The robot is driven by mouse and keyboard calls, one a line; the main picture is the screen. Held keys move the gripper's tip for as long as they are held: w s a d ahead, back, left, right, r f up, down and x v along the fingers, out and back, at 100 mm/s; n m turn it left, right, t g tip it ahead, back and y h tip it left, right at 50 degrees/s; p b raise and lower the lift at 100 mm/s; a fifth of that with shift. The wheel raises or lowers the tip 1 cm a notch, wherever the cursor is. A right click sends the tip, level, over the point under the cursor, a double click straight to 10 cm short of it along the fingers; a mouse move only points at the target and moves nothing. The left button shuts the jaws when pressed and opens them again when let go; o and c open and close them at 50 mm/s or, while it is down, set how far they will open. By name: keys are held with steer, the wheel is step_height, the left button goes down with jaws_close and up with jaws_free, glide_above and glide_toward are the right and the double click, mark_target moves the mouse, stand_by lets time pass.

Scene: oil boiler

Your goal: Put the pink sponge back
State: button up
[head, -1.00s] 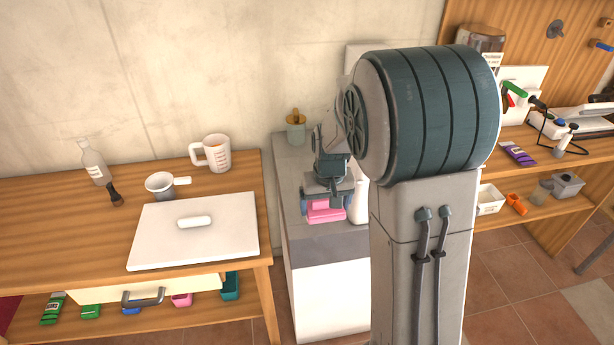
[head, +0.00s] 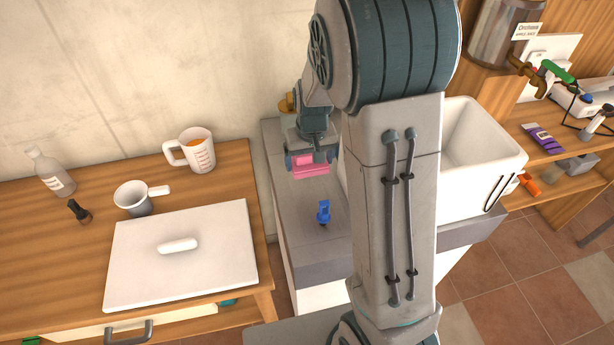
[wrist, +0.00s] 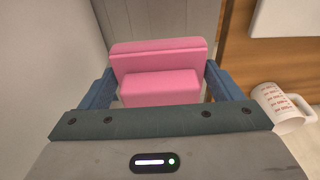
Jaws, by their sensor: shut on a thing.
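The pink sponge (head: 309,166) is between the fingers of my gripper (head: 309,163), over the grey-topped cabinet (head: 300,225) in the head view. In the wrist view the sponge (wrist: 160,70) sits between the two blue fingers (wrist: 158,85), which are shut on it from both sides. I cannot tell for sure whether its underside touches the grey top or hangs just above it. My arm hides part of the cabinet top.
A small blue object (head: 323,212) stands on the grey top, in front of the sponge. A white basin (head: 470,150) is to the right, behind my arm.

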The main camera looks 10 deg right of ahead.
mark_target(309, 187)
step_height(309, 187, down, 8)
steer(key=shift+d+r, duration=0.1)
stand_by(0.4)
steer(key=o, duration=0.5)
steer(key=shift+f, duration=0.25)
steer(key=o, duration=0.3)
steer(key=shift+r, duration=0.1)
steer(key=shift+r, duration=0.1)
